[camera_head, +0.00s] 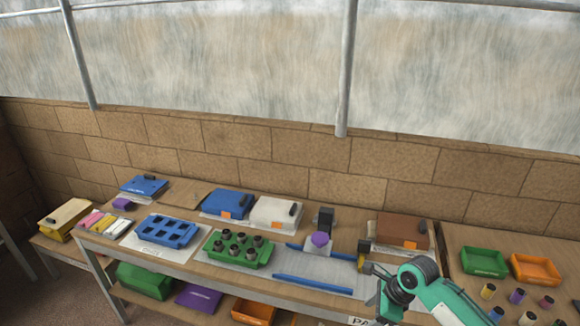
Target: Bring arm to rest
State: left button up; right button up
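My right arm (440,293), teal and white with a dark wrist joint, comes in from the lower right over the front right part of the table. Its gripper (372,268) points left, beside a small yellow and dark piece (362,261). The fingers are too small to tell whether they are open or shut, or whether they touch that piece. My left arm and gripper are not in view.
The long table (190,255) holds a blue tray (166,231), a green tray (238,249) with dark plugs, blue rails (312,284) and several folders at the back. A right-hand table has a green bin (484,262), an orange bin (535,269) and small coloured cylinders.

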jog(key=s+d+f+n+t+h+b, duration=0.1)
jog(key=s+d+f+n+b, duration=0.25)
jog(key=f, duration=1.45)
jog(key=s+d+f+n+h+b, duration=0.25)
jog(key=s+f+n, duration=0.2)
jog(key=f, duration=1.45)
jog(key=s+d+f+n+b, duration=0.2)
jog(key=s+f+n, duration=0.6)
jog(key=s+f, duration=1)
pick_arm(q)
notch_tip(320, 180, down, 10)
jog(key=b, duration=0.1)
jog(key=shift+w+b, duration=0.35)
pick_arm(e)
jog(key=s+a+f+n, duration=0.1)
jog(key=s+f+n, duration=0.2)
jog(key=s, duration=0.7)
jog(key=s+a+f+n+g, duration=0.1)
jog(key=s+f+n, duration=0.2)
jog(key=s, duration=0.8)
jog(key=shift+s+a+f+n+h, duration=0.2)
jog(key=shift+s+a+n+h, duration=0.2)
jog(key=shift+n, duration=0.5)
